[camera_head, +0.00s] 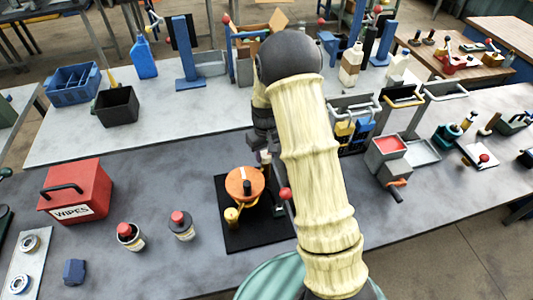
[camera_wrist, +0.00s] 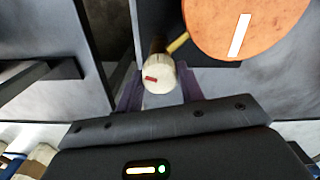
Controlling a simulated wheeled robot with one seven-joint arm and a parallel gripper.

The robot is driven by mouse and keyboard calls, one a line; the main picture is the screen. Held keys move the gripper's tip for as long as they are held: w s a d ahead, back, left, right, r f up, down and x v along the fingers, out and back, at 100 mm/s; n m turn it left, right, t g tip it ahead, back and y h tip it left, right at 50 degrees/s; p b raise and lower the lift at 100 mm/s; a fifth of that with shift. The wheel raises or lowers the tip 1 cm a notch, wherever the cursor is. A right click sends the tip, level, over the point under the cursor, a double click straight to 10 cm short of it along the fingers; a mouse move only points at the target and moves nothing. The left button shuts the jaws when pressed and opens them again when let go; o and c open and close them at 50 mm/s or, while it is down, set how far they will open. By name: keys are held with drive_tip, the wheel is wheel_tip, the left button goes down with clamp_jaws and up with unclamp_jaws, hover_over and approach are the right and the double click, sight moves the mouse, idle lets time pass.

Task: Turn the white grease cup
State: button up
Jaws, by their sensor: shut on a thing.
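The white grease cup (camera_wrist: 159,78) shows in the wrist view as a pale round knob with a red mark on its face. It sits on a brownish stem beside the orange disc (camera_wrist: 245,22), which bears a white stripe. My gripper (camera_wrist: 160,92) has its two purple fingers on either side of the cup and is shut on it. In the head view the orange disc (camera_head: 245,182) stands on a black base plate (camera_head: 262,236). My gripper is at its far side there, and my arm hides much of that area. A yellow cup (camera_head: 232,214) sits at the disc's near side.
A red-knobbed lever (camera_head: 285,194) is close to my arm on the right. The grey bench (camera_head: 150,185) is clear behind the bottles.

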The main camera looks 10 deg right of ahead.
sight(266, 154)
drive_tip(key=m, duration=0.5)
drive_tip(key=shift+r+m, duration=0.1)
drive_tip(key=shift+m, duration=0.2)
idle(0.4)
drive_tip(key=o, duration=1)
wheel_tip(266, 154, up, 17)
drive_tip(key=b, duration=0.3)
drive_tip(key=shift+r, duration=0.2)
drive_tip(key=s+f+n+t, duration=0.1)
drive_tip(key=s+f, duration=0.1)
drive_tip(key=s, duration=0.5)
drive_tip(key=s+f+n, duration=0.1)
drive_tip(key=s+f, duration=0.1)
drive_tip(key=s, duration=0.5)
drive_tip(key=s+f+n+t, duration=0.1)
drive_tip(key=s+f, duration=0.1)
drive_tip(key=s, duration=0.5)
drive_tip(key=shift+f+t, duration=0.3)
drive_tip(key=shift+f, duration=0.05)
